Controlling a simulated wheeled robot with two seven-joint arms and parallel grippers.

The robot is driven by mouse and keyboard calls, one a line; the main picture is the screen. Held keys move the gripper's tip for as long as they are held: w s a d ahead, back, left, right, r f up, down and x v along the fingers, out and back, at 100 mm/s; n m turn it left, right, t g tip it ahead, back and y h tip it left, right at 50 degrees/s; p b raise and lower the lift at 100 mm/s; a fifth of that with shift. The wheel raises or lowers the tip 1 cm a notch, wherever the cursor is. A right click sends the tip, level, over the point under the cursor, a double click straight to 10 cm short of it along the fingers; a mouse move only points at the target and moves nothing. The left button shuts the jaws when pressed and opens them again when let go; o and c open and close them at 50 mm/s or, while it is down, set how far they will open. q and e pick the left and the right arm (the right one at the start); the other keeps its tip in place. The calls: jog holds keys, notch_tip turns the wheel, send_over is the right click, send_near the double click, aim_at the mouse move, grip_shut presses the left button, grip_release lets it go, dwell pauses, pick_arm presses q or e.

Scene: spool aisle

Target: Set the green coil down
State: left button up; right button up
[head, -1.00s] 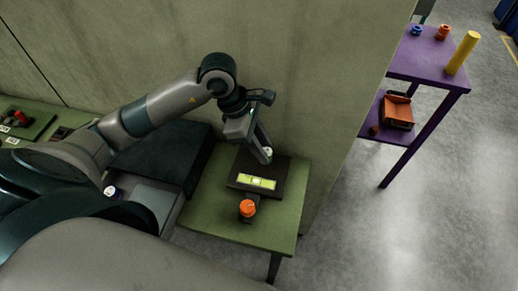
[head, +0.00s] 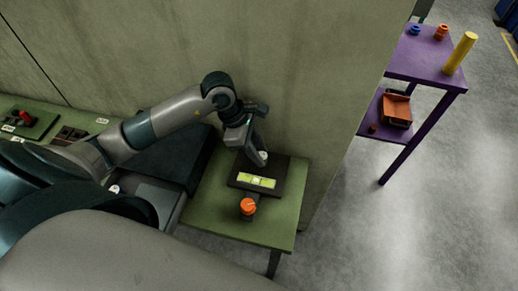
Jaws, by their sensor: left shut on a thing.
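My left gripper (head: 259,156) is shut and points down over the dark plate (head: 291,174) on the small green table. A small pale bit of what it holds (head: 264,155) shows at the fingertips. The fingers hide most of it, so I cannot make out its green colour or full shape. It is low over the back of the plate; I cannot tell whether it touches. My right gripper is not in view.
A bright green-yellow panel (head: 257,181) lies at the plate's front. An orange coil (head: 247,206) stands in front of it on the green table (head: 225,220). A green wall (head: 310,80) rises close behind. A purple shelf (head: 430,62) with several items stands right.

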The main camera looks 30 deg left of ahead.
pick_arm(q)
jog(key=shift+f, duration=0.15)
jog(key=shift+f, duration=0.15)
jog(key=o, duration=1.1)
jog(key=shift+r, duration=0.25)
jog(key=shift+a+r, duration=0.15)
jog(key=shift+r, duration=0.15)
jog(key=b+v, duration=0.3)
jog(key=v, duration=0.8)
